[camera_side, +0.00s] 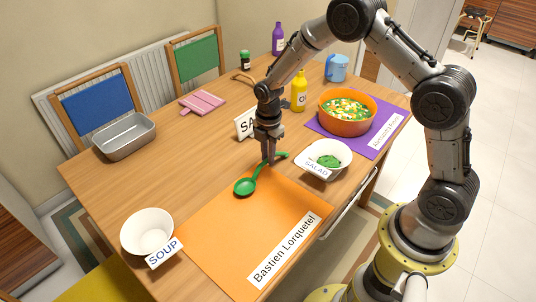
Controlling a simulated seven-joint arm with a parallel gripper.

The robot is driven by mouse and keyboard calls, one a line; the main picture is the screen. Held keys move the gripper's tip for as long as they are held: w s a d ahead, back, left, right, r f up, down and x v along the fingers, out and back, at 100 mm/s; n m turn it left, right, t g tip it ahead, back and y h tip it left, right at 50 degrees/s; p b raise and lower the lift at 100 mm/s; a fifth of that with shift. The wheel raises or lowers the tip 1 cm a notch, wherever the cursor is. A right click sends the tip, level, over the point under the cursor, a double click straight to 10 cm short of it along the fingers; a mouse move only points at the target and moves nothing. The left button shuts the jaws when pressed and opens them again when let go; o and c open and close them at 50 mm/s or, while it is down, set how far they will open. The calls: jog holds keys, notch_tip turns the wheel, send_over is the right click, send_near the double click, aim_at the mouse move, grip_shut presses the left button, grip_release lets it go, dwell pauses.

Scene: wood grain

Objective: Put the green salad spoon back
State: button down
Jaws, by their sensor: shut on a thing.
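The green salad spoon (246,186) is near the middle of the table, by the top edge of the orange placemat. Its bowl end points to the lower left and its handle runs up to the right. My gripper (270,158) points down and is shut on the spoon's handle. I cannot tell whether the spoon touches the table. A white bowl (344,151) labelled SALAD, with green contents, stands to the right of my gripper. A white sign (243,124) starting "SA" stands behind my gripper, partly hidden by it.
An orange bowl (345,126) of mixed vegetables sits on a purple placemat (384,112) at right. A yellow bottle (298,92) stands behind. A white SOUP bowl (134,225) is beside the orange placemat (215,238). A metal tin (112,148) stands far left. The left-middle table is clear.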

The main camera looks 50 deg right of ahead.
jog(key=shift+f, duration=0.15)
jog(key=c, duration=0.8)
grip_release()
jog(key=shift+c, duration=0.2)
notch_tip(320, 180, up, 13)
jog(key=s+r+m+t, duration=0.2)
jog(key=s+r+m, duration=0.6)
jog(key=s+r, duration=0.35)
jog(key=s+a+r+m+t, duration=0.1)
jog(key=s+r+m+t, duration=0.1)
jog(key=s+m, duration=0.8)
jog(key=s+t, duration=0.1)
jog(key=s, duration=0.5)
jog(key=shift+a+r, duration=0.15)
jog(key=shift+r, duration=0.15)
